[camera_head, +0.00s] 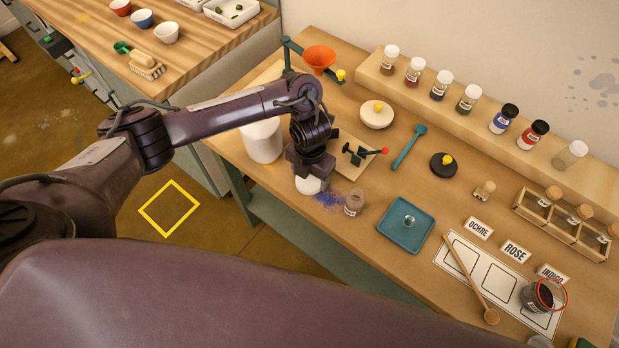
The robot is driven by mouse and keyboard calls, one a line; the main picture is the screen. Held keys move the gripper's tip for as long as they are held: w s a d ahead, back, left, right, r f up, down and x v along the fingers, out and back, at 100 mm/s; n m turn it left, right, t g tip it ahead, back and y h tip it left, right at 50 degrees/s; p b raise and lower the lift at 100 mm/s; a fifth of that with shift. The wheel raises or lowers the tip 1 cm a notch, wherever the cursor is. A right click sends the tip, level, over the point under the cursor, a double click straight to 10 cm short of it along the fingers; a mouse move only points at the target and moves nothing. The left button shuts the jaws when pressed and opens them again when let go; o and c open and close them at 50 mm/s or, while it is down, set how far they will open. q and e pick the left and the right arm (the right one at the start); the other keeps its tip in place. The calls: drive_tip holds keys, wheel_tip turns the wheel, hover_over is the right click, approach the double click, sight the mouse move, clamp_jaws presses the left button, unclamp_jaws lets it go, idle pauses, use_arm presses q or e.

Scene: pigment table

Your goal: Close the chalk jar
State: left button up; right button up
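My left gripper (310,170) points down near the table's front edge, directly above a small white rounded thing (309,185). Its fingers hide the top of this thing, and I cannot tell whether they grip it or only hover over it. A larger white cylinder (262,142) stands just left of the gripper, partly behind my arm. No label marks either as the chalk jar, so I cannot tell which it is. My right gripper is not in view.
A teal tray (405,239) is to the right, with a white card (453,249) and wooden spoon beyond. A board with a red-knobbed clamp (350,158) stands behind the gripper. Several capped jars line the rear shelf (430,107).

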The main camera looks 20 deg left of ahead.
use_arm(q)
drive_tip(key=c, duration=0.3)
drive_tip(key=shift+c, duration=0.2)
wheel_tip(320, 180, up, 9)
drive_tip(key=p, duration=0.3)
wheel_tip(320, 180, up, 10)
hover_over(310, 177)
drive_tip(key=shift+s+d+r, duration=0.1)
drive_tip(key=shift+s+r, duration=0.15)
drive_tip(key=shift+r, duration=0.25)
